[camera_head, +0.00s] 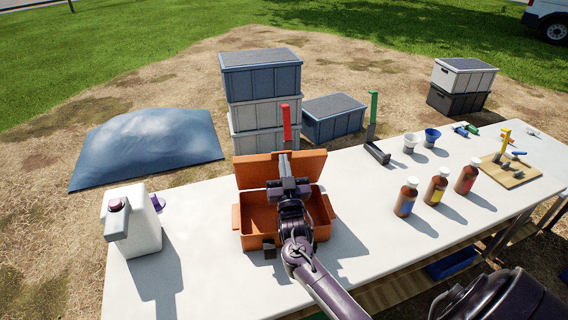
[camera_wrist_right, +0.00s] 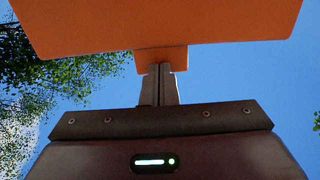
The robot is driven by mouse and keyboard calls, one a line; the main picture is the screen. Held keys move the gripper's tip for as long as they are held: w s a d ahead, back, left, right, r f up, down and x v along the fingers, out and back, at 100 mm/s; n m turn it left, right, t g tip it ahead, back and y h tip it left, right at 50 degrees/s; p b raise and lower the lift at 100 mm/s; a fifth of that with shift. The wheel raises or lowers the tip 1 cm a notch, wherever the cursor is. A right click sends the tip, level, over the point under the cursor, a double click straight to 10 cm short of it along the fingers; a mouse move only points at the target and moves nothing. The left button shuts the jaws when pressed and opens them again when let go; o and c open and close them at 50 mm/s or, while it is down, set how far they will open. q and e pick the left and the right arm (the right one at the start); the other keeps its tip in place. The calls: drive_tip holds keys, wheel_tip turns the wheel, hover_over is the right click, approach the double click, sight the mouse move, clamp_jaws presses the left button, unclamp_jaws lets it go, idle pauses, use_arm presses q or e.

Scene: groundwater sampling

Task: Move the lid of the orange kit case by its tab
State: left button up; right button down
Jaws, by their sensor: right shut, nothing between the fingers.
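The orange kit case (camera_head: 257,238) stands open on the white table, and its inside looks empty where it shows. Its lid (camera_head: 255,172) is raised at the back of the case, roughly upright. In the right wrist view the lid (camera_wrist_right: 160,25) fills the top, with its small tab (camera_wrist_right: 160,55) jutting toward my fingers. My right gripper (camera_head: 286,160) reaches over the case to the lid. Its fingers (camera_wrist_right: 158,84) are shut with nothing between them, their tips right at the tab; whether they touch it I cannot tell. My left gripper is out of view.
A white jug (camera_head: 145,232) stands left of the case. A red-handled tool (camera_head: 286,122) rises behind the lid, and a green-handled one (camera_head: 373,107) stands to its right. Several brown bottles (camera_head: 437,187) stand at right. Stacked crates (camera_head: 260,80) are behind the table.

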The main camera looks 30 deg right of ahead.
drive_tip(key=w+r+g+p, duration=0.1)
drive_tip(key=w+d+r+p, duration=0.1)
drive_tip(key=w+p, duration=0.1)
drive_tip(key=w+d+r+g+y+p, duration=0.1)
drive_tip(key=p, duration=0.1)
drive_tip(key=shift+w+g, duration=0.25)
drive_tip(key=shift+g, duration=0.05)
drive_tip(key=w+d+g+y+p, duration=0.1)
drive_tip(key=w+d+g+p, duration=0.1)
drive_tip(key=w, duration=0.4)
drive_tip(key=shift+d+g+y, duration=0.4)
drive_tip(key=shift+d+g, duration=0.15)
drive_tip(key=shift+g, duration=0.05)
drive_tip(key=shift+w, duration=0.1)
drive_tip(key=shift+p, duration=0.3)
